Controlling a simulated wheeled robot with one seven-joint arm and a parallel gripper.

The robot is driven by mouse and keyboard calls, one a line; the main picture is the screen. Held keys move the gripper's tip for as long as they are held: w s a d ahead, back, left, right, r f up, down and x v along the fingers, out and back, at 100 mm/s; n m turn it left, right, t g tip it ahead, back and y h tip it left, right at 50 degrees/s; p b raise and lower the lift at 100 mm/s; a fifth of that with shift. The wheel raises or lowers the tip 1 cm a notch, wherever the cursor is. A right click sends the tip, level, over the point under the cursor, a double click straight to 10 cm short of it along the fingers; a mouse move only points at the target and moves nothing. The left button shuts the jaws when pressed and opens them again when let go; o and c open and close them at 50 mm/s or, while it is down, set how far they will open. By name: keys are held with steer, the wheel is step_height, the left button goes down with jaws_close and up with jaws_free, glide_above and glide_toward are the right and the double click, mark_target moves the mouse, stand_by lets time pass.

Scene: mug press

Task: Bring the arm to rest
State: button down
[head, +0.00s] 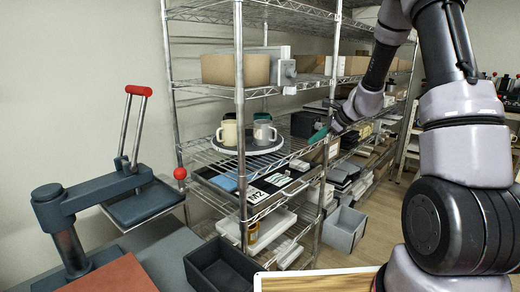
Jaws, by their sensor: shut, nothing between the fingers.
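My arm rises on the right side of the head view and bends down toward the wire shelf rack (240,90). My gripper (318,135), with a teal tip, is small in the picture and points left, in front of the rack's middle part. It is shut and holds nothing. To its left, a cream mug (229,133) and a grey mug (264,134) stand upright on a round tray (246,149) on a middle shelf. A dark mug behind them is partly hidden. The dark press (70,205) with a red-topped lever (138,90) stands at the left, apart from my gripper.
A dark open bin (222,268) sits on the counter below the rack. A grey crate (344,228) stands on the floor. Boxes (235,69) and dark items fill the shelves. A wooden-topped surface (315,283) is at the bottom edge. Open floor (385,235) shows beyond the rack.

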steer(key=s+a+r+n+h, duration=0.1)
steer(key=s+a+r+n, duration=0.2)
steer(key=s+r+n, duration=0.9)
steer(key=s+d+r+n+h, duration=0.1)
steer(key=s+r, duration=0.2)
steer(key=s, duration=0.4)
steer(key=s+d+r+n+t+h, duration=0.1)
steer(key=s+d+r+n, duration=0.1)
steer(key=s, duration=0.6)
steer(key=s+d+r+n+h, duration=0.1)
steer(key=s+r+h, duration=0.1)
steer(key=s+r, duration=0.2)
steer(key=shift+s+d+r+n, duration=0.3)
steer(key=shift+s+d+r, duration=0.1)
steer(key=shift+s, duration=1.3)
